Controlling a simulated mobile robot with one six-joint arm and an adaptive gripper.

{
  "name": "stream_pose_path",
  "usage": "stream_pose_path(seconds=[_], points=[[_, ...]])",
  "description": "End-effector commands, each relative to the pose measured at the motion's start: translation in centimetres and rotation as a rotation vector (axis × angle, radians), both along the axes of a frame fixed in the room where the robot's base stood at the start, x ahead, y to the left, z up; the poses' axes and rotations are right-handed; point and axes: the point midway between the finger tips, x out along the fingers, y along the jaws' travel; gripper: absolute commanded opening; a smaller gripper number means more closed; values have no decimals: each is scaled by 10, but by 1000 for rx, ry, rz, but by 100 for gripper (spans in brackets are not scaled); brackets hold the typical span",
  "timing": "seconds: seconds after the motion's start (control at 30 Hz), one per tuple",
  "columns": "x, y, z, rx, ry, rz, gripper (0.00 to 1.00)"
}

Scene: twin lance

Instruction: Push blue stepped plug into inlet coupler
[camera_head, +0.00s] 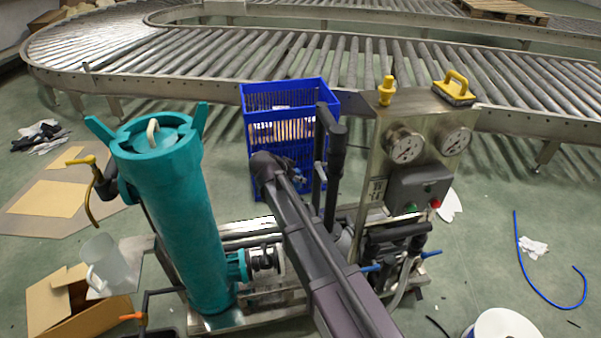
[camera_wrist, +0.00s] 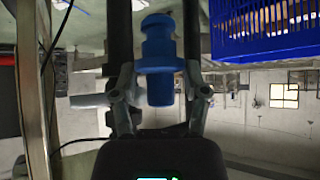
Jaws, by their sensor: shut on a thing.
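The blue stepped plug (camera_wrist: 159,48) stands upright in the wrist view, wider at its collars and narrower at its ends. My gripper (camera_wrist: 160,70) is shut on it, with one finger on each side of its middle. In the head view my arm reaches over the skid to the front of the blue crate. The gripper end there is small and partly hidden by my arm. I cannot make out the inlet coupler for certain in either view. A small pale piece (camera_wrist: 139,4) shows just beyond the plug's end in the wrist view.
A teal filter vessel (camera_head: 178,215) stands left of my arm. A steel gauge panel (camera_head: 403,115) and black upright pipes (camera_head: 333,165) stand right of it. The blue crate (camera_head: 312,88) is behind, before the roller conveyor (camera_head: 290,50).

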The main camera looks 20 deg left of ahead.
Motion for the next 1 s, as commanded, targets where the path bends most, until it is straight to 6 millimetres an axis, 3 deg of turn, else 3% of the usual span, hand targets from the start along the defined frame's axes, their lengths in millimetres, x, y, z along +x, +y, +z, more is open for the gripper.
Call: stream_pose_path(seconds=[0.47,1.0], points=[[4,-7,-3,1,-1,-20,26],[4,-7,-36,2,-1,-19,26]])
